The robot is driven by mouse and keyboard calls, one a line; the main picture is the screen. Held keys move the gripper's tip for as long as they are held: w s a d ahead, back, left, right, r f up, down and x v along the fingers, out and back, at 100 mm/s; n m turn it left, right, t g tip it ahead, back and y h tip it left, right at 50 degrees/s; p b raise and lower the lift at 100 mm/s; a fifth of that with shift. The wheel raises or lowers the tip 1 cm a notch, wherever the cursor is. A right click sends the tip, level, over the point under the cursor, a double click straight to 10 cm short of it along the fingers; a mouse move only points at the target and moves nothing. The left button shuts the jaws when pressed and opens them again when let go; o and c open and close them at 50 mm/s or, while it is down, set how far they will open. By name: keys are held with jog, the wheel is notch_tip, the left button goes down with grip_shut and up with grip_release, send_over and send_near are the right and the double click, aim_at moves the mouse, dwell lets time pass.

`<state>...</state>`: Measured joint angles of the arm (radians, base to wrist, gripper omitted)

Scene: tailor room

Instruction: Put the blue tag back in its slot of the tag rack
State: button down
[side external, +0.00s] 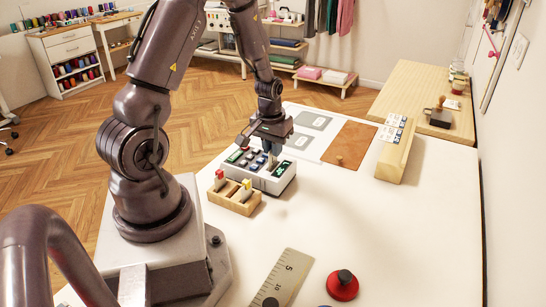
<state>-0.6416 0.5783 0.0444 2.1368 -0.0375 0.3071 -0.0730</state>
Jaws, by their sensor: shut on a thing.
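A small wooden tag rack (236,202) stands on the white table in front of the white button box. A red-topped tag (219,178) stands at its left and a yellow-topped tag (246,186) toward its right. My gripper (269,151) points down over the button box, behind and to the right of the rack. It is shut on a small grey-blue piece, which looks like the blue tag (272,161). The fingers hide most of this piece, and I cannot tell whether it touches the box.
The white button box (283,184) is right under my gripper. A wooden block with white-and-blue cards (397,155) and a brown sheet (349,143) lie to the right. A ruler (282,277) and a red round object (342,287) lie in front. The table's middle right is clear.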

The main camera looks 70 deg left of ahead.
notch_tip(320, 180, up, 5)
jog(key=shift+r, duration=0.5)
jog(key=shift+s+d+r+n, duration=0.1)
jog(key=shift+s+r+n, duration=0.05)
jog(key=shift+n, duration=0.25)
jog(key=s+d+f+n+g+h, duration=0.1)
jog(key=s+n, duration=0.4)
jog(key=n, duration=1.2)
jog(key=s+d+f+n+g+h, duration=0.1)
jog(key=s+d+f+n, duration=0.2)
jog(key=n, duration=1.5)
jog(key=shift+s+d+f, duration=0.15)
jog(key=shift+s+f, duration=1.2)
jog(key=shift+s, duration=0.3)
jog(key=shift+f, duration=0.2)
